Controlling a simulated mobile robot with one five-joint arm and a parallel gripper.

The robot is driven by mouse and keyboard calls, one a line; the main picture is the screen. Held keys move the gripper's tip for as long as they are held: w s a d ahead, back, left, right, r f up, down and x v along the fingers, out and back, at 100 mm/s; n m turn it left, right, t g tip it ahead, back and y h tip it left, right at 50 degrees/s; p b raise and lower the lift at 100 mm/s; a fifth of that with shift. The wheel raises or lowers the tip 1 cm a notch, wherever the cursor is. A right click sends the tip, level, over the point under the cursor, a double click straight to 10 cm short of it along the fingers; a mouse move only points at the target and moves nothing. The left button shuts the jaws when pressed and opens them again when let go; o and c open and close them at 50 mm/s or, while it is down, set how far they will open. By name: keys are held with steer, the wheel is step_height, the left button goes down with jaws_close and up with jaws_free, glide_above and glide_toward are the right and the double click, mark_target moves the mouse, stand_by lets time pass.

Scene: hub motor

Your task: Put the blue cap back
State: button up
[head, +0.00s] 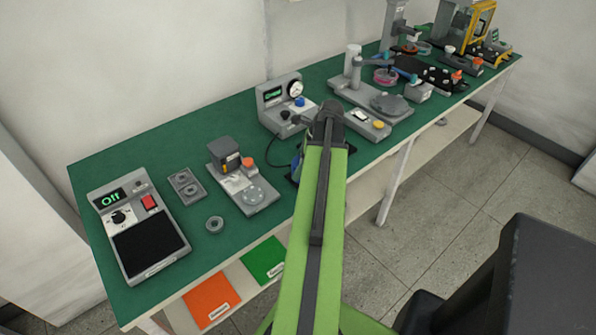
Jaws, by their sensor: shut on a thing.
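I cannot make out a separate blue cap for certain. A small blue round piece (299,102) shows on the front of the grey gauge unit (272,101), and I cannot tell whether it is a cap or a knob. A bit of blue (297,158) shows at the left edge of my green arm, partly hidden by it. My arm reaches forward over the bench's front edge, and its dark end joint stands in front of the gauge unit. My gripper is hidden behind the arm.
The green bench top (125,165) carries a box reading "Off" (135,225), a grey fixture (242,180), a loose ring (214,224) and a scale-like unit (360,116). Several more devices crowd the far right. Orange (210,297) and green (264,258) panels lie below the front edge.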

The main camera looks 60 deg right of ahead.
steer(key=o, duration=1.2)
steer(key=shift+f, duration=0.15)
steer(key=o, duration=0.5)
steer(key=shift+c, duration=0.2)
steer(key=shift+r, duration=0.2)
steer(key=shift+r, duration=0.25)
steer(key=p+v, duration=1.1)
steer(key=shift+s+d+r, duration=0.1)
steer(key=shift+s+r, duration=0.1)
steer(key=shift+r, duration=0.05)
steer(key=shift+w, duration=0.1)
